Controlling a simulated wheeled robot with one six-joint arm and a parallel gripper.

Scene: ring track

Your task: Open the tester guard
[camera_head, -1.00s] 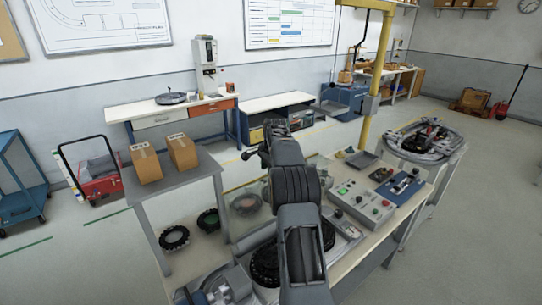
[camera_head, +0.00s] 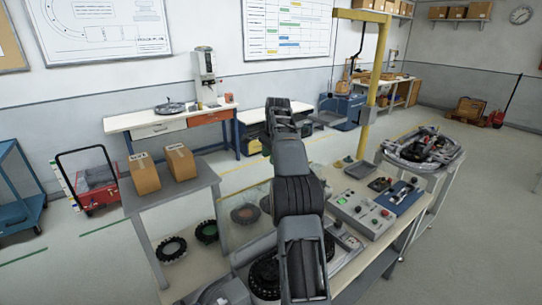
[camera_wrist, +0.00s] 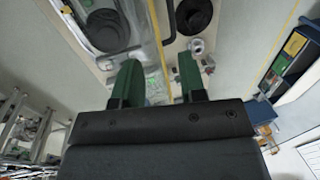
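A clear panel with thin edges, which looks like the tester guard (camera_head: 262,196), stands on the workbench left of my arm in the head view. My arm hides much of it, and I cannot tell its angle. The wrist view shows a clear pane with a pale edge (camera_wrist: 152,28) beyond my fingers. My gripper (camera_wrist: 158,84) has two green fingers apart with nothing held between them. They point toward the bench; whether either touches the guard cannot be told. In the head view the fingers are hidden by my arm.
Dark rings (camera_head: 172,248) lie on the bench at left. A grey stand (camera_head: 200,188) carries two cartons (camera_head: 145,174).

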